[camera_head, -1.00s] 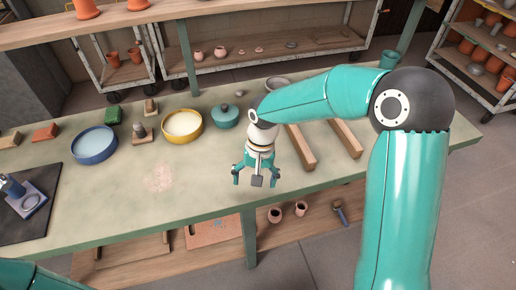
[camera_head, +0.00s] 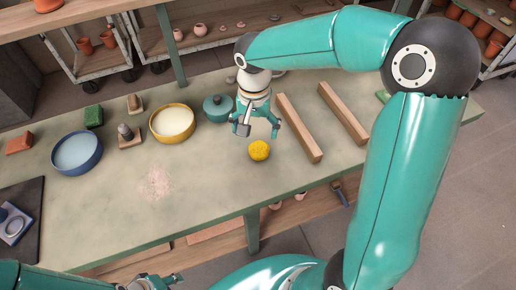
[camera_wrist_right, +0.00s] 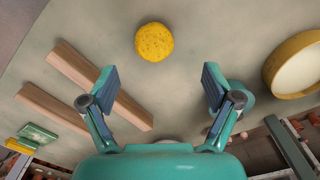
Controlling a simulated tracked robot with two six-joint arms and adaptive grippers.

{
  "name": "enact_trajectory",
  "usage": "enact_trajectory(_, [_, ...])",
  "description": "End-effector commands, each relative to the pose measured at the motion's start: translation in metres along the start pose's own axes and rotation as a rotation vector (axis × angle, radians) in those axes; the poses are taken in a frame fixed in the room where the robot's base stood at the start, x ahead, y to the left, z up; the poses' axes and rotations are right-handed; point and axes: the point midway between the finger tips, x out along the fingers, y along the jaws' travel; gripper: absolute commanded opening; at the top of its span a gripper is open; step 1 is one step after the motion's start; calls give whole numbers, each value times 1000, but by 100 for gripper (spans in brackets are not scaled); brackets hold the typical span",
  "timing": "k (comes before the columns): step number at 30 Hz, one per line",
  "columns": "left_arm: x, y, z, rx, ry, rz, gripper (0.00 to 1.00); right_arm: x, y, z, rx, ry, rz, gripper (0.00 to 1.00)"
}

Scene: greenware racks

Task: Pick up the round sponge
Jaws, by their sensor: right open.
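The round sponge (camera_head: 259,150) is yellow and lies on the table near its front edge, left of two wooden bars. It also shows in the right wrist view (camera_wrist_right: 154,42), ahead of the fingertips and about midway between them. My right gripper (camera_head: 258,129) is open and empty, just behind the sponge in the head view and apart from it. Its two spread fingers show in the right wrist view (camera_wrist_right: 160,84). My left gripper (camera_head: 165,281) is partly in view at the bottom edge; its fingers are too small to judge.
Two wooden bars (camera_head: 299,127) lie right of the sponge. The tabletop (camera_head: 205,180) left and front of the sponge is clear.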

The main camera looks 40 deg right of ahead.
Motion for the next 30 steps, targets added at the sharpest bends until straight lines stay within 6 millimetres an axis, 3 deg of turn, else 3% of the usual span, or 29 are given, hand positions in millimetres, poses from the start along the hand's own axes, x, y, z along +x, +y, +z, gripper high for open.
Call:
enact_trajectory(4, [-1, 0, 0, 0, 0, 0, 40, 27, 2, 0, 2, -3, 3, 89])
enact_trajectory(14, [-6, 2, 0, 0, 1, 0, 40, 50, 5, -1, 3, -3, 2, 89])
enact_trajectory(21, [-13, 5, 0, 0, 1, 0, 40, 83, 10, -2, 2, -3, 0, 89])
enact_trajectory(30, [-13, 5, 0, 0, 1, 0, 40, 93, 10, -3, 4, 0, -4, 89])
